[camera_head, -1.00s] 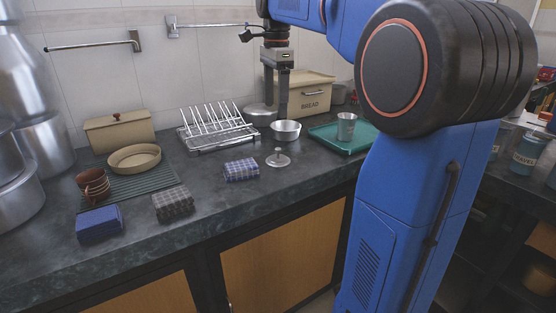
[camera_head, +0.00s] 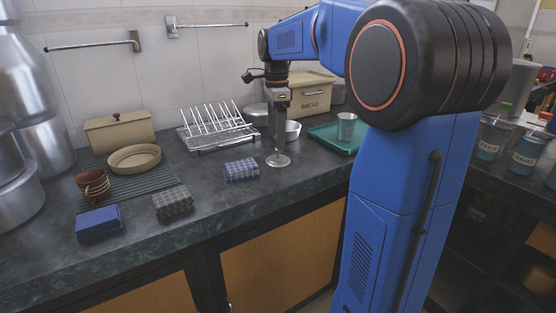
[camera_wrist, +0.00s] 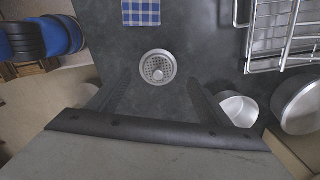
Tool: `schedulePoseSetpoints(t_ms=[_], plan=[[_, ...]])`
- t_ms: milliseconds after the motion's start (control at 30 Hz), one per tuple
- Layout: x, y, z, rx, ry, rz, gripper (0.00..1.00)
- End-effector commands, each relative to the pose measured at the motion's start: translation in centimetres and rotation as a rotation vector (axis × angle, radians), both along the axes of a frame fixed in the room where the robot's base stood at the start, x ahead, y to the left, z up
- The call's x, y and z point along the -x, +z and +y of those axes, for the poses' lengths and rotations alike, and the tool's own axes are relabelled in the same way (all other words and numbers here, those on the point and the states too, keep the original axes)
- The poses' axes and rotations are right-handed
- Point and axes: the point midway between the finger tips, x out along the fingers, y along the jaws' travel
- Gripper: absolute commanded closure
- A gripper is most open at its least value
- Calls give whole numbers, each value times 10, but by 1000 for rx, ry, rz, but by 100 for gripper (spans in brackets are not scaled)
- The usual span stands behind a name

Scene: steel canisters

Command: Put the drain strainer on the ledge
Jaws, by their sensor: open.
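The drain strainer (camera_head: 279,161) is a small round metal disc with a raised knob, lying flat on the dark counter. In the wrist view it shows as a perforated disc (camera_wrist: 157,67) with a pale rim, ahead of and between my fingers. My gripper (camera_head: 278,149) points down over the strainer, its fingertips close above it and hiding the knob in the head view. In the wrist view my gripper (camera_wrist: 158,82) has its dark fingers spread apart with nothing between them; I cannot tell whether they touch the strainer. I cannot tell which surface is the ledge.
A checked blue cloth (camera_head: 241,169) lies left of the strainer. A metal bowl (camera_head: 293,130) stands close behind my gripper. A wire rack (camera_head: 214,138) is behind left, and a green tray (camera_head: 325,139) with a metal cup (camera_head: 346,127) is to the right. Counter in front is clear.

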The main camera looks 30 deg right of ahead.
Motion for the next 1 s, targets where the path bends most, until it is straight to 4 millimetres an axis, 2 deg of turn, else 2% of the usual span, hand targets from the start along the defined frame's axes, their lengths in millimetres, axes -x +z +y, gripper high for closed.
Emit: schedulePoseSetpoints(t_ms=[233, 533, 867, 1000], plan=[[1, -15, 0, 0, 0, 1, 28], [3, -53, -1, -1, 0, 2, 28], [3, -59, -1, 0, 0, 0, 28], [3, -59, -1, 0, 0, 0, 59]])
